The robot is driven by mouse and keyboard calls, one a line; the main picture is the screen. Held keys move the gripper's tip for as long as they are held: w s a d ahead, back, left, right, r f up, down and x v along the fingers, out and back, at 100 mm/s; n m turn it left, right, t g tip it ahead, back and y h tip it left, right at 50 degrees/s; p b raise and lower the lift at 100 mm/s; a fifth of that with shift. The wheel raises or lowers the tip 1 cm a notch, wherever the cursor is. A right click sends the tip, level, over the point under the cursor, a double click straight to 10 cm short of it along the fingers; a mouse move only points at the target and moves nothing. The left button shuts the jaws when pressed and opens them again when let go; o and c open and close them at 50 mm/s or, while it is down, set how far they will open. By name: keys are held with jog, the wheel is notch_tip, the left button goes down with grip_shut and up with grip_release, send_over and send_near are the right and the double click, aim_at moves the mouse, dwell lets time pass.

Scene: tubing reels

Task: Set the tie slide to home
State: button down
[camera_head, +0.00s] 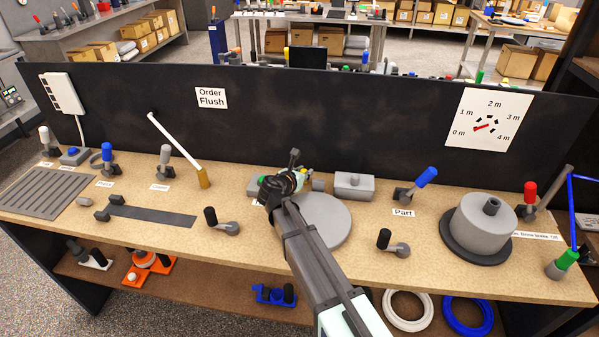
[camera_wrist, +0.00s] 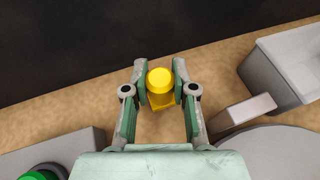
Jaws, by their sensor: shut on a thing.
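A yellow knob (camera_wrist: 160,82) with a round top stands between the two fingers of my gripper (camera_wrist: 160,95) in the wrist view. My gripper is shut on it, the green pads on either side. In the head view my gripper (camera_head: 299,178) is at the back of the bench, just beyond the grey round plate (camera_head: 327,222), and my arm hides most of what is around it. I cannot tell from any readable label whether the yellow knob is the tie slide. Its track and end positions are not visible.
A grey box (camera_head: 354,186) and a small grey block (camera_wrist: 243,110) stand close right of my gripper. A grey base with a green button (camera_wrist: 40,175) is close left. The dark back panel (camera_head: 300,110) rises behind. A black-handled crank (camera_head: 220,222) stands left of my arm.

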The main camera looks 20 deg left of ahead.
aim_at(318, 183)
jog(key=d, duration=0.2)
jog(key=w+d, duration=0.1)
jog(key=d, duration=0.2)
jog(key=shift+p, duration=0.4)
jog(key=c, duration=0.9)
grip_release()
jog(key=shift+d, duration=0.1)
jog(key=v, duration=1.2)
